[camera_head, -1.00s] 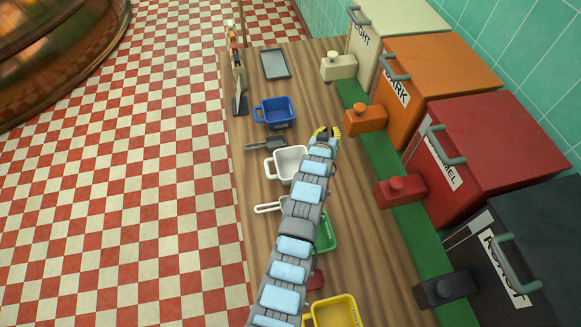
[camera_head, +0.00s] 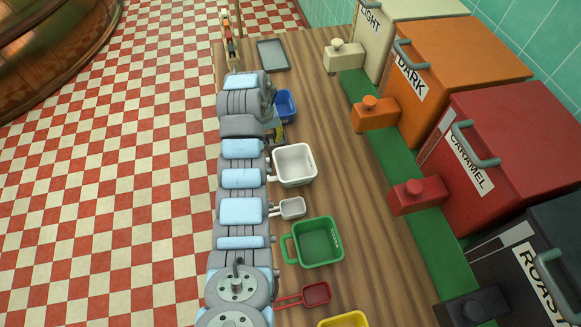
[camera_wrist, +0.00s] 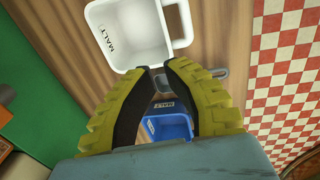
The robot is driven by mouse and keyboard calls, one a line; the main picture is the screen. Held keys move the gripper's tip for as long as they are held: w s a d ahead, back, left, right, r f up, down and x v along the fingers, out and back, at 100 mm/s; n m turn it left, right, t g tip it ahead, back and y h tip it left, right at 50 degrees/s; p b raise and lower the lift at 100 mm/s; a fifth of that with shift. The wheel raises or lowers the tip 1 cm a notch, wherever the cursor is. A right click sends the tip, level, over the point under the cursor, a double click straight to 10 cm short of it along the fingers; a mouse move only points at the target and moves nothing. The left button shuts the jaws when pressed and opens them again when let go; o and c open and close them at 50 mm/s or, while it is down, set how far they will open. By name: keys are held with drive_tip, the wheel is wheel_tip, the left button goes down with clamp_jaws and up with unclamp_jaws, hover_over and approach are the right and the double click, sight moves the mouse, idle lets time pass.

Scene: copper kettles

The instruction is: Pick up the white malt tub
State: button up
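The white malt tub (camera_head: 295,166) stands upright on the wooden counter, its handle toward the left and partly behind my arm. In the wrist view the white tub (camera_wrist: 128,38) is at the top, labelled MALT and looking empty, its handle to the right. My gripper (camera_wrist: 157,68) has yellow ribbed fingers with dark inner faces. The tips are close together with a narrow gap and nothing held between them. They appear just off the tub's near edge; contact is not clear. In the head view my gripper (camera_head: 277,132) is mostly hidden behind my arm, just beyond the tub.
A blue tub (camera_head: 286,106) stands beyond the white one. A small white scoop (camera_head: 292,208), green tub (camera_head: 318,243), red scoop (camera_head: 316,293) and yellow tub (camera_head: 345,320) lie nearer. Dispensers line the right; the counter between is clear.

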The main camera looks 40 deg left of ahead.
drive_tip(key=b, duration=0.1)
hover_over(274, 157)
drive_tip(key=s+d, duration=0.3)
wheel_tip(274, 157, down, 10)
drive_tip(key=shift+w+d+f, duration=0.1)
drive_tip(key=shift+w+f, duration=0.15)
drive_tip(key=shift+f, duration=0.95)
drive_tip(key=shift+w+f, duration=0.2)
drive_tip(key=shift+f, duration=1)
drive_tip(key=shift+w+f+b, duration=0.2)
drive_tip(key=shift+f+b, duration=0.3)
drive_tip(key=shift+f, duration=0.55)
clamp_jaws()
